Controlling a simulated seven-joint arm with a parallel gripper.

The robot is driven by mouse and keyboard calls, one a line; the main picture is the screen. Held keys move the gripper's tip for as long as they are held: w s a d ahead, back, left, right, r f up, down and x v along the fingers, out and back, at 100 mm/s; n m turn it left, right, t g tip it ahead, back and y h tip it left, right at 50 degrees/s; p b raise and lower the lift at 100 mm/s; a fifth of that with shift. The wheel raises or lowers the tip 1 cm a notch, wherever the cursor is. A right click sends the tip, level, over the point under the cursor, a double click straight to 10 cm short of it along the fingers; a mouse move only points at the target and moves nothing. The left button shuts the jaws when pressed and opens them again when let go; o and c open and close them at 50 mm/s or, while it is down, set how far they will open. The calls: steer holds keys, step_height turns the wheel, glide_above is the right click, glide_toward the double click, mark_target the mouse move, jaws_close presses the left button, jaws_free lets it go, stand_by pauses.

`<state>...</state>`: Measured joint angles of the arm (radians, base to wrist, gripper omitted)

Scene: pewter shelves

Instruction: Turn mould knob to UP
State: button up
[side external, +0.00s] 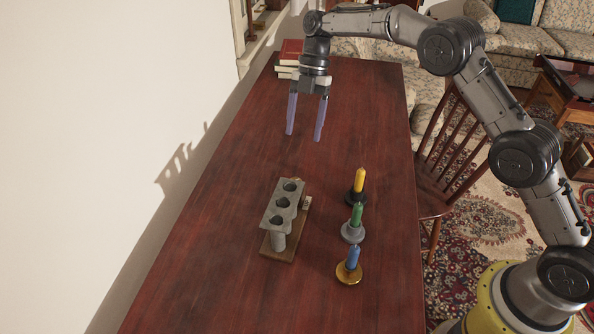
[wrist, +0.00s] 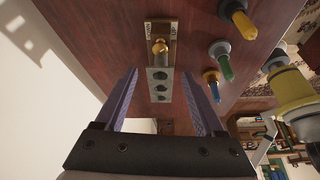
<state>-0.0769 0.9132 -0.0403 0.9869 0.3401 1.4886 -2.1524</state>
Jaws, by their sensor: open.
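The mould (side external: 284,205) is a grey block with three round holes on a wooden base (side external: 276,253), standing on the table. In the wrist view the mould (wrist: 160,75) lies ahead between my fingers. A brass-coloured knob (wrist: 159,47) shows at its far end, with small pale labels on both sides, one seemingly reading UP; the knob's setting is too small to tell. In the side view the knob is mostly hidden behind the block. My gripper (side external: 303,136) is open and empty, pointing down, above and beyond the mould and apart from it.
Yellow (side external: 359,180), green (side external: 356,214) and blue (side external: 352,258) candles stand in holders right of the mould. Books (side external: 289,58) are stacked at the table's far end. A wall runs along the left. The table (side external: 230,140) between gripper and mould is clear.

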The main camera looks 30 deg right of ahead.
mark_target(296, 180)
steer(key=x, duration=1.1)
steer(key=shift+s+a+f, duration=0.15)
steer(key=shift+s+f, duration=0.05)
steer(key=shift+f, duration=0.1)
jaws_close()
